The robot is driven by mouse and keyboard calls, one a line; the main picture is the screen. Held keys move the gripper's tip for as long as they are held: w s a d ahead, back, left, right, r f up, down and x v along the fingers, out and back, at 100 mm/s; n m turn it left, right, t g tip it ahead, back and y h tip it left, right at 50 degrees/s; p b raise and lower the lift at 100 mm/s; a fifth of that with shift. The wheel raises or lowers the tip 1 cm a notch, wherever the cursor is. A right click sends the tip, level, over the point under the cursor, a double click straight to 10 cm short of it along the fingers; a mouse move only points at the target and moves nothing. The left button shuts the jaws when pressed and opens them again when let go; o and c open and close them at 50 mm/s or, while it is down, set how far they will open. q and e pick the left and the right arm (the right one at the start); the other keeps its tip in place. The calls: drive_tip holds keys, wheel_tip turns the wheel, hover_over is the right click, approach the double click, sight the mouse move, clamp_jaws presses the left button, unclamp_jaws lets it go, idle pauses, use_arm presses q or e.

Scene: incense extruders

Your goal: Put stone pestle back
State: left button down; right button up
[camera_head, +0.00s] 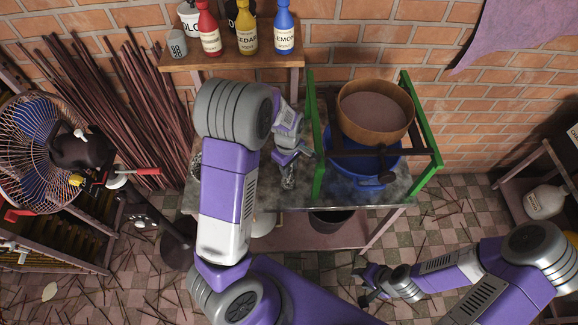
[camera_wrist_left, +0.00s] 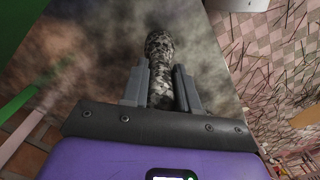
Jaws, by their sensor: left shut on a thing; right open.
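The stone pestle (camera_wrist_left: 160,62) is a speckled grey and black rod with a rounded end. My left gripper (camera_wrist_left: 161,88) is shut on it in the left wrist view, with one finger on each side. In the head view my left gripper (camera_head: 287,160) is over the grey table, and the pestle (camera_head: 288,181) shows just below its fingers. I cannot tell whether the pestle touches the table top. My right gripper (camera_head: 369,284) is open and empty, low over the floor at the right. My left arm hides part of the table's left side.
A green frame (camera_head: 424,172) on the table holds a wooden sieve (camera_head: 376,137) above a blue bowl (camera_head: 372,180). A shelf (camera_head: 232,58) with bottles hangs behind. A fan (camera_head: 40,130) stands at the left. A dark pot (camera_head: 330,220) sits on the lower shelf.

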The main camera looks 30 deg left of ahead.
use_arm(q)
drive_tip(key=shift+r, duration=0.1)
drive_tip(key=c, duration=0.8)
unclamp_jaws()
drive_tip(key=shift+c, duration=0.2)
drive_tip(key=shift+r, duration=0.15)
wheel_tip(320, 180, up, 12)
drive_tip(key=shift+a+f+p, duration=0.1)
drive_tip(key=shift+a+p, duration=0.05)
drive_tip(key=shift+p, duration=1.05)
